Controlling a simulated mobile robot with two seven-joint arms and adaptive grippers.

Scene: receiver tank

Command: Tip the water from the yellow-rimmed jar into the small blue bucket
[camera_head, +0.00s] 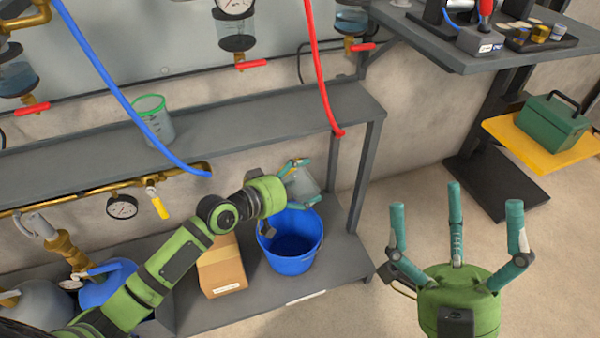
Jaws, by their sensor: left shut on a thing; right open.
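My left gripper (294,177) is shut on a clear jar (302,188) and holds it above the back of the small blue bucket (291,262). The jar looks tilted; a little yellow shows near its top, and the gripper's fingers hide part of it. I cannot make out the water in it or any stream. The bucket stands upright on the low shelf, and its inside looks dark blue; I cannot tell whether it holds water. My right gripper (457,234) is open and empty, fingers pointing up, over the floor at the right.
A green-rimmed jar (155,120) stands on the upper shelf (260,118). A cardboard box (222,268) sits left of the bucket. A blue hose (110,85) and a red hose (319,75) hang in front. A green toolbox (552,122) rests on a yellow board at the right.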

